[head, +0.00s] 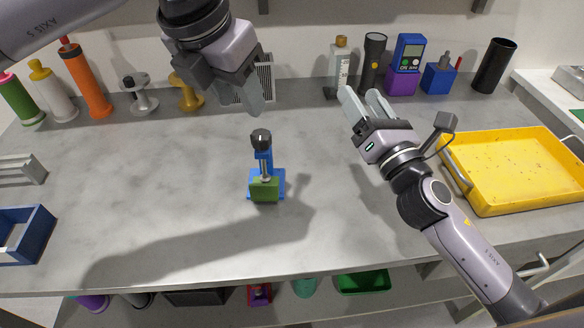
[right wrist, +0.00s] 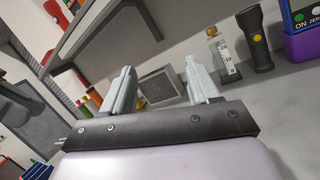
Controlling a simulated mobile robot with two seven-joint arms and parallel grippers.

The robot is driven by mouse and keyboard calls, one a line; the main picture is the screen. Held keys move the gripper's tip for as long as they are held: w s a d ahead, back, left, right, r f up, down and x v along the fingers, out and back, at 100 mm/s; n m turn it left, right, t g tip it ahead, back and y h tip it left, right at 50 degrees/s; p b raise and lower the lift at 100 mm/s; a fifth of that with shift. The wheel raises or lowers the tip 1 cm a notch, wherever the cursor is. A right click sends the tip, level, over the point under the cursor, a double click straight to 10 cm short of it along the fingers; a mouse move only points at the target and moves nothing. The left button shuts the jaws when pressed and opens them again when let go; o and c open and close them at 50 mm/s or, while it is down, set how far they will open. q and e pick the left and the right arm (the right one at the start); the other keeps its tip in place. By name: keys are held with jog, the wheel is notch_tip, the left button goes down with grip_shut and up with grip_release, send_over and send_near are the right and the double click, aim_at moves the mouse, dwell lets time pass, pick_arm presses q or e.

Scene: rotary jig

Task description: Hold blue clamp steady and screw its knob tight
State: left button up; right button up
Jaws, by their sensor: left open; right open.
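The blue clamp (head: 280,184) stands upright near the middle of the grey workbench. Its black knob (head: 261,138) is at the top of a metal screw, and a green block (head: 265,190) sits at its front, below the screw. My left gripper (head: 254,104) hangs above and just behind the clamp, apart from it; its fingers are seen nearly edge-on. My right gripper (head: 364,100) is open and empty, to the right of the clamp and higher in the picture. In the right wrist view its two fingers (right wrist: 160,88) are spread with nothing between them. The clamp does not show there.
A yellow tray (head: 478,205) lies at the right. Bottles, a flashlight (head: 372,62), a meter (head: 408,58) and a black cylinder (head: 494,66) line the back. A blue bin (head: 38,232) is at the left edge. The bench around the clamp is clear.

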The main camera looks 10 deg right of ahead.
aim_at(265, 166)
jog(key=s+a+f+n+g, duration=0.1)
jog(key=s+a+f+n, duration=0.1)
jog(key=a+f, duration=0.1)
jog(key=s+a+f+n+g+y, duration=0.1)
jog(key=s+a+f+n, duration=0.1)
jog(key=a, duration=0.3)
jog(key=s+a+f+n+g+y, duration=0.1)
jog(key=s+a+f+n, duration=0.1)
jog(key=s+a+f, duration=0.2)
jog(key=shift+s+a+f+g, duration=0.1)
jog(key=shift+a+f+g, duration=0.3)
jog(key=shift+a, duration=0.15)
jog(key=shift+x, duration=3.45)
